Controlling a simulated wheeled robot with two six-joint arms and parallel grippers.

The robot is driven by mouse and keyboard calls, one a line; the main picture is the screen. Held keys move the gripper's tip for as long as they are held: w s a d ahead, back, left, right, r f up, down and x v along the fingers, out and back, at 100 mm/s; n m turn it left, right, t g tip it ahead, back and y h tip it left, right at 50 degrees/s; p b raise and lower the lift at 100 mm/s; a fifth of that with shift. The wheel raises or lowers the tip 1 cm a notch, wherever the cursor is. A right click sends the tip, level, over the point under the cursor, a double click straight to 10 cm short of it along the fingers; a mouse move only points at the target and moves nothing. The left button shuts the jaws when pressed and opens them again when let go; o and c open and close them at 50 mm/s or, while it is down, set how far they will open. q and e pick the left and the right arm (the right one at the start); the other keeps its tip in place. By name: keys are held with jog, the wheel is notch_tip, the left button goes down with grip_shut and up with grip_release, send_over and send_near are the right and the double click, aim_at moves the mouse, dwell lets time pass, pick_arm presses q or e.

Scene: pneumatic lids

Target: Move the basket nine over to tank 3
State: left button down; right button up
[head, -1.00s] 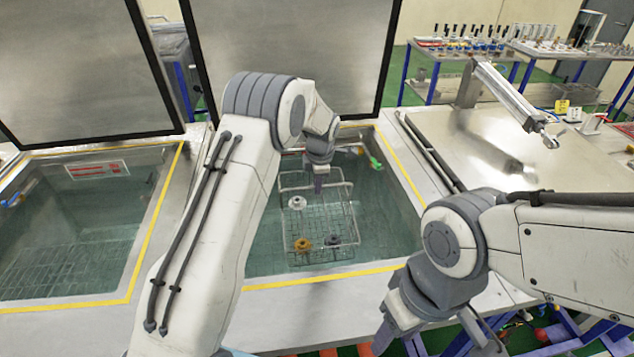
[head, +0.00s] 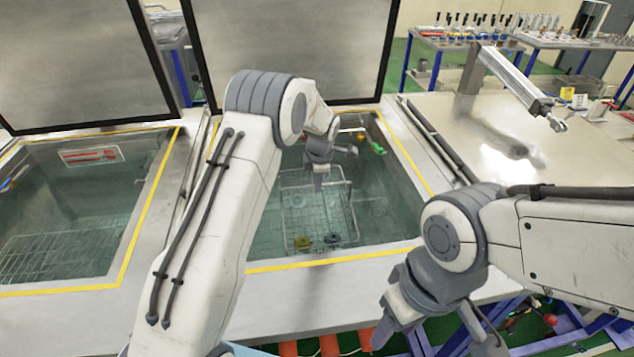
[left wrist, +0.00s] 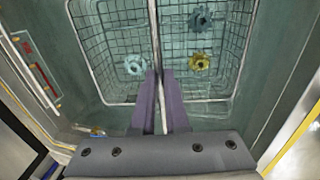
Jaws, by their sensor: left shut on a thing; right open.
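The wire basket (head: 288,205) is in the open middle tank (head: 398,205), its lower part under the greenish water. Several small gear-like parts lie in it, among them a brass one (left wrist: 200,61) and a pale one (left wrist: 134,64). My left gripper (head: 318,185) is over this tank, shut on the basket's handle bar; the left wrist view shows its fingers (left wrist: 161,100) on both sides of the bar. My right gripper (head: 378,338) is open and empty, in front of the tank bench. No tank numbers are readable.
Another open tank (head: 75,200) with a raised lid (head: 75,60) is at the left. The middle tank's lid (head: 290,50) stands raised behind it. At the right is a flat metal top (head: 490,150) with a cylinder (head: 515,85). Tables with small parts (head: 480,38) stand behind.

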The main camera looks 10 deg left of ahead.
pick_arm(q)
jog(key=shift+s+b+x, duration=0.2)
jog(key=shift+b+x, duration=0.55)
jog(key=shift+x, duration=0.25)
jog(key=shift+s+b+x, duration=0.2)
jog(key=shift+b+x, duration=0.55)
jog(key=shift+x, duration=0.25)
jog(key=shift+d+f+b, duration=0.15)
jog(key=shift+f+b, duration=0.45)
jog(key=shift+f, duration=0.25)
jog(key=shift+s+f+b, duration=0.15)
jog(key=shift+f+b, duration=0.3)
jog(key=shift+f, duration=0.2)
jog(key=c, duration=0.8)
grip_release()
jog(key=shift+c, duration=0.2)
jog(key=shift+r, duration=0.1)
jog(key=w+p+v, duration=0.1)
jog(key=p+v, duration=0.2)
jog(key=v, duration=0.8)
jog(key=w+a+p+v, duration=0.1)
jog(key=p+v, duration=0.3)
jog(key=v, duration=0.7)
jog(key=shift+w+r, duration=0.25)
jog(key=shift+r, duration=0.15)
